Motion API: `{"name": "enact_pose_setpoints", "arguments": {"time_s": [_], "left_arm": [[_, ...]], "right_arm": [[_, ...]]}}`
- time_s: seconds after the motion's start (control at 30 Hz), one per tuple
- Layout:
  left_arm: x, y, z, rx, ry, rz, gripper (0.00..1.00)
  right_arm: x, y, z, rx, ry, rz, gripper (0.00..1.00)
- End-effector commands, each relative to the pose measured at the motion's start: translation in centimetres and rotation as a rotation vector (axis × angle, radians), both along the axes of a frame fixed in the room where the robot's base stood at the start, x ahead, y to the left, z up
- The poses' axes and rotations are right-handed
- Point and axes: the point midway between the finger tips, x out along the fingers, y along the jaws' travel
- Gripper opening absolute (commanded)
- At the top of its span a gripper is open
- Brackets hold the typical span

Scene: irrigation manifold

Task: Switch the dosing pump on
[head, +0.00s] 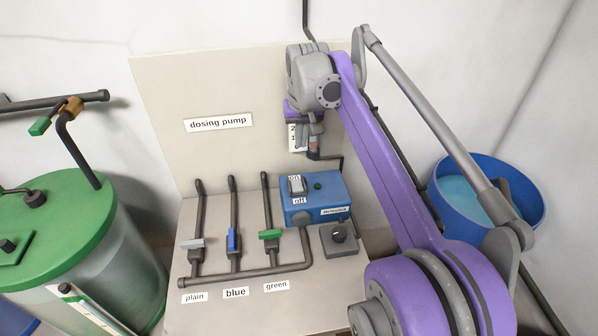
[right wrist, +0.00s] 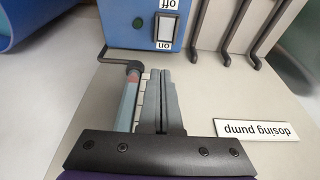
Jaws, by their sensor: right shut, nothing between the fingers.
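The dosing pump (head: 322,208) is a blue box on the panel's base, with a rocker switch (head: 297,186) on top marked "on" at the back and "off" at the front. Beside the switch is a small dark green lamp (head: 318,186). In the right wrist view, upside down, the switch (right wrist: 167,27) and lamp (right wrist: 137,22) show at the top. I cannot tell which way the rocker is tipped. My right gripper (right wrist: 161,72) is shut and empty, pointing toward the pump, apart from the switch. It also shows in the head view (head: 309,140), above and behind the pump.
A sight tube (right wrist: 128,100) with a red part stands close beside my right fingers. Three valve pipes stand left of the pump; the blue handle (head: 232,240) lies along its pipe. A green-topped tank (head: 50,225) and blue tub (head: 525,200) flank the panel.

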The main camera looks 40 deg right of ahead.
Motion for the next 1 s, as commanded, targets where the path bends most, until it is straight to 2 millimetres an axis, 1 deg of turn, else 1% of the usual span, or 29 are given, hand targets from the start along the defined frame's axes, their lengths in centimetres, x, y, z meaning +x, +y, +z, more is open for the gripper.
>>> {"name": "enact_pose_setpoints", "arguments": {"time_s": [0.17,0.27,0.5,0.57,0.7,0.83,1.0], "left_arm": [[-0.1,0.0,-0.2,0.000,0.002,0.000,0.60],[-0.2,0.0,-0.4,0.000,0.003,0.000,0.60],[-0.3,0.0,-0.7,0.000,0.005,0.000,0.60],[-0.3,0.0,-0.8,0.000,0.006,0.000,0.60],[-0.3,0.0,-0.8,0.000,0.006,0.000,0.60],[-0.3,0.0,-0.8,0.000,0.006,0.000,0.60],[-0.3,0.0,-0.8,0.000,0.006,0.000,0.60]], "right_arm": [[0.5,-0.2,-1.8,0.000,0.000,0.001,0.00],[0.9,-0.5,-3.6,0.000,0.000,0.001,0.00],[2.2,-1.2,-8.6,0.000,0.000,0.000,0.00],[2.5,-1.4,-9.7,0.000,0.000,0.000,0.00],[2.5,-1.3,-11.8,0.000,-0.001,0.000,0.00],[2.5,-1.3,-13.0,0.000,-0.001,0.000,0.00],[2.5,-1.3,-13.5,0.000,-0.001,0.000,0.00]]}}
